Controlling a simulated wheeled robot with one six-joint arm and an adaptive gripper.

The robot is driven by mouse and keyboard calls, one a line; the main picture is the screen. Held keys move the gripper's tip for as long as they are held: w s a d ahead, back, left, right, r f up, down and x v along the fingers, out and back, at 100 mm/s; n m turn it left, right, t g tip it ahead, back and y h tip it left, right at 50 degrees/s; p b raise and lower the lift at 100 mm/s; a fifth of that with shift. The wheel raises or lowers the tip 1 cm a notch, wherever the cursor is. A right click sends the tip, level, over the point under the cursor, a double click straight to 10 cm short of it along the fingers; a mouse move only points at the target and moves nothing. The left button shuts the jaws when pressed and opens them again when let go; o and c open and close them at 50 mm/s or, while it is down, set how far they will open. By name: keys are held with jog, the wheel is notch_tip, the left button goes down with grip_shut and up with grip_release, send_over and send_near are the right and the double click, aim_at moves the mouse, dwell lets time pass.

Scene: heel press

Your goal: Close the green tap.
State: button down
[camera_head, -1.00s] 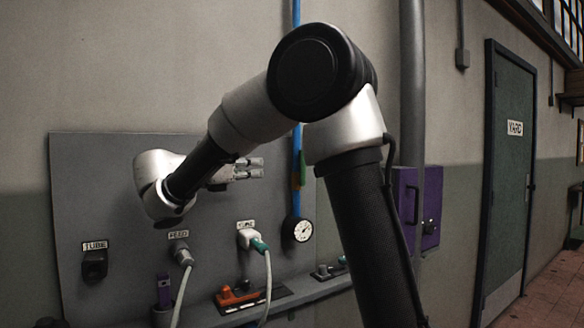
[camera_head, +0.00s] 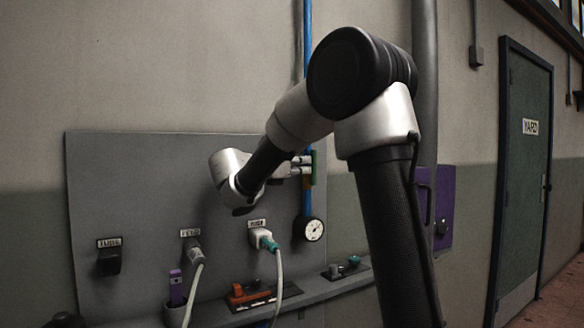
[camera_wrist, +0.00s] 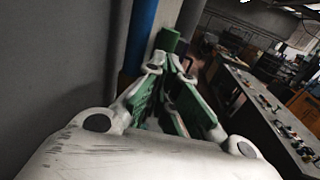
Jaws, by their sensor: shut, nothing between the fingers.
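The green tap (camera_head: 314,166) is on the blue pipe (camera_head: 308,110) at the right of the grey wall panel. Its green part looks upright, along the pipe. My gripper (camera_head: 303,165) is shut and empty, its fingertips at the tap's left side in the head view. In the wrist view the green tap (camera_wrist: 168,40) shows just beyond the fingertips, beside the blue pipe (camera_wrist: 141,35). I cannot tell whether the fingers touch it. My fingers hide part of the tap.
A round gauge (camera_head: 313,229) sits below on the pipe. A white plug (camera_head: 262,238) with a cable, a grey plug (camera_head: 194,252) and a black socket (camera_head: 109,262) are on the panel. A ledge (camera_head: 335,284) holds an orange tool (camera_head: 250,293). A purple box (camera_head: 443,208) is at the right.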

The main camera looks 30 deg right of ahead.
aim_at(315, 158)
jog(key=shift+w+d, duration=0.1)
jog(key=shift+d, duration=0.2)
jog(key=shift+d+r+y, duration=0.25)
jog(key=shift+d+y, duration=0.05)
jog(key=shift+y, duration=0.3)
jog(key=y, duration=0.1)
jog(key=d+y, duration=0.1)
jog(key=y, duration=0.1)
jog(key=shift+d+r+m+g, duration=0.25)
jog(key=shift+r+m+g, duration=0.05)
jog(key=shift+r+m, duration=0.1)
jog(key=d+y, duration=0.2)
jog(key=y, duration=0.1)
jog(key=shift+r+g, duration=0.1)
jog(key=shift+g, duration=0.2)
jog(key=shift+w+d+f+m+y, duration=0.15)
jog(key=shift+d+f+y, duration=0.3)
jog(key=shift+d+y, duration=0.65)
jog(key=shift+s+d+f+m+y, duration=0.1)
jog(key=shift+d+f+m+y, duration=0.3)
jog(key=shift+y, duration=1.15)
jog(key=shift+w+d+f+m+y, duration=0.1)
jog(key=shift+d+f+y, duration=0.4)
jog(key=shift+d+y, duration=0.65)
jog(key=shift+a+f+g, duration=0.2)
jog(key=shift+f+g, duration=0.05)
jog(key=shift+g, duration=0.05)
jog(key=shift+r, duration=0.1)
